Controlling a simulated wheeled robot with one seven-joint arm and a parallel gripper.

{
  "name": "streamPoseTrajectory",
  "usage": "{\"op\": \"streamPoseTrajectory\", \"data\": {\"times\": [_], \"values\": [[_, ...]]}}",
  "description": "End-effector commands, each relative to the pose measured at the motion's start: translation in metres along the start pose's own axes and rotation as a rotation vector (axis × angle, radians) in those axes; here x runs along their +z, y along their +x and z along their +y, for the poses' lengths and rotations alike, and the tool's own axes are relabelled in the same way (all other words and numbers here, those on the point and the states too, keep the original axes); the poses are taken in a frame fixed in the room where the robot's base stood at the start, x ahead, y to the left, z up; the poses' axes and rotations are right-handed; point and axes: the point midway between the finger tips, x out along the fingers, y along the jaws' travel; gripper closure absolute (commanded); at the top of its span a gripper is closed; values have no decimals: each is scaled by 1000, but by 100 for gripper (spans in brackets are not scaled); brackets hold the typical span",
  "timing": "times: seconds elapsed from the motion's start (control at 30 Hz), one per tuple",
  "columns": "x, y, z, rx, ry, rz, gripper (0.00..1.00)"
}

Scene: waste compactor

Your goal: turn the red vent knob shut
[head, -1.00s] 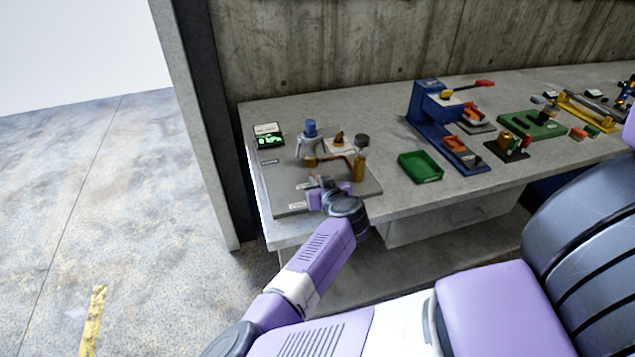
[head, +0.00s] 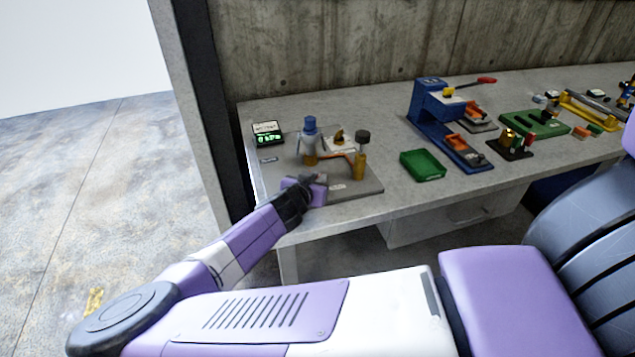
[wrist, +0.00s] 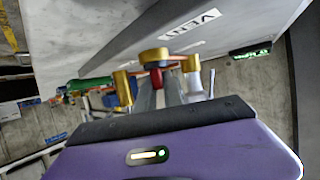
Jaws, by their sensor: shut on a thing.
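The red vent knob (wrist: 156,78) shows in the wrist view, at a brass fitting (wrist: 155,57) close to a label reading VENT (wrist: 190,31). My gripper (wrist: 165,88) is shut on the knob, its two grey fingers on either side of it. In the head view my gripper (head: 320,182) is low at the front of the grey panel (head: 362,190), and it hides the knob there. The knob's exact angle cannot be told.
A blue-topped post (head: 310,135) and a brass post with a dark cap (head: 361,155) stand behind my gripper. A green-lit display (head: 267,134) is at the back left. A green tray (head: 422,166) and a blue press (head: 440,115) are to the right.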

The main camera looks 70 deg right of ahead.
Motion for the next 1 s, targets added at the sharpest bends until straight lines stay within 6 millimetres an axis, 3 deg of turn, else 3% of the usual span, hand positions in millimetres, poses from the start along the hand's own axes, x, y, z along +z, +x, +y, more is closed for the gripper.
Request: {"op": "streamPoseTrajectory", "data": {"times": [0.6,1.0], "values": [[7,4,-4,530,228,-6,100],[6,3,-2,780,327,-5,100]]}}
